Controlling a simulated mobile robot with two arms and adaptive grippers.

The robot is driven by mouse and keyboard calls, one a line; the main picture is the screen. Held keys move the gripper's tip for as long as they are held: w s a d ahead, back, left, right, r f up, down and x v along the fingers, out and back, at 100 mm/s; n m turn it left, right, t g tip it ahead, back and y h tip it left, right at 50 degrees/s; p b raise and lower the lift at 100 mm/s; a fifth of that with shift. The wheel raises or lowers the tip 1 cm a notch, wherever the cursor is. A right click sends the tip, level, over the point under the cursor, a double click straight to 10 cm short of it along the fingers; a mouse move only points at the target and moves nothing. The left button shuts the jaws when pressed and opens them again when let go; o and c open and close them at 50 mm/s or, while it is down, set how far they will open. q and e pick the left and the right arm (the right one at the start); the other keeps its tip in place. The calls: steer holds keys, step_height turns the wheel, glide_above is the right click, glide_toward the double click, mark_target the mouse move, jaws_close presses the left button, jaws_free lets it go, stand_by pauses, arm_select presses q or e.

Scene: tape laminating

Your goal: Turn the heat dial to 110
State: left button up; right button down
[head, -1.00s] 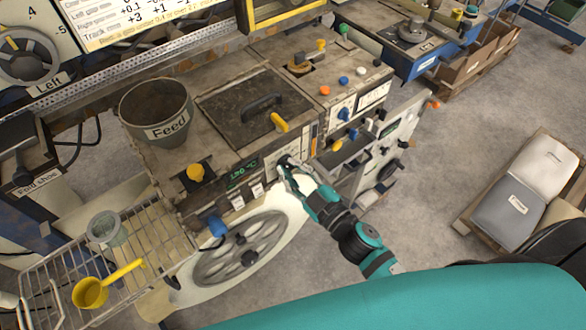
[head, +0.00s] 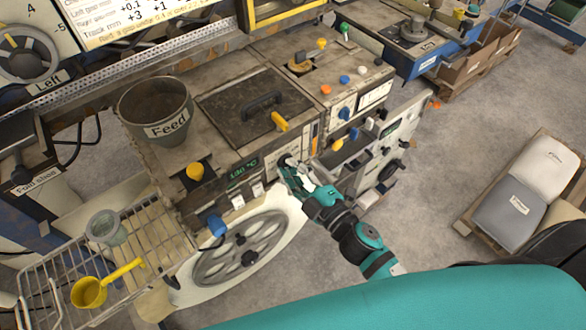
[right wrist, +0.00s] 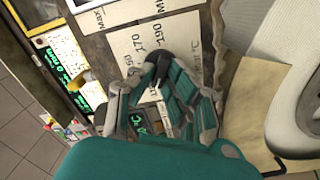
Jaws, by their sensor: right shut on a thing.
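The heat dial is a small black knob (right wrist: 158,57) on a pale scale plate (right wrist: 130,48) marked 150, 170, 190 and °C in the right wrist view. My right gripper (right wrist: 160,76) is shut on the dial, with its grey and teal fingers hiding much of it and the lower scale. In the head view the right gripper (head: 289,168) is at the front panel of the machine, right of a green digital display (head: 243,171). The dial's pointer cannot be made out. My left gripper is not in view.
A blue knob (head: 217,226) and a spoked wheel (head: 238,250) sit left of and below my right gripper. A yellow-handled lever (head: 279,122) and the Feed hopper (head: 157,112) are above. A wire rack (head: 60,270) stands at left. The floor at right is partly clear.

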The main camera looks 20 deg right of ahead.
steer(key=c, duration=1.4)
jaws_free()
steer(key=shift+o, duration=0.2)
steer(key=v, duration=1.2)
steer(key=s+d+f+m+g+h, duration=0.2)
steer(key=f+m+g, duration=0.15)
steer(key=f, duration=1.15)
steer(key=s+d+f+m+g+h, duration=0.1)
steer(key=s+f+m+g+h, duration=0.2)
steer(key=f, duration=1.1)
steer(key=s+d+f+m+g, duration=0.1)
steer(key=s+f+m+g, duration=0.2)
steer(key=s+f, duration=0.7)
steer(key=s+d+f+m+g+h+b, duration=0.1)
steer(key=s+f+m+g, duration=0.3)
steer(key=s+f, duration=0.7)
steer(key=shift+d+f+g, duration=0.3)
steer(key=shift+d+g, duration=0.35)
steer(key=shift+g, duration=0.6)
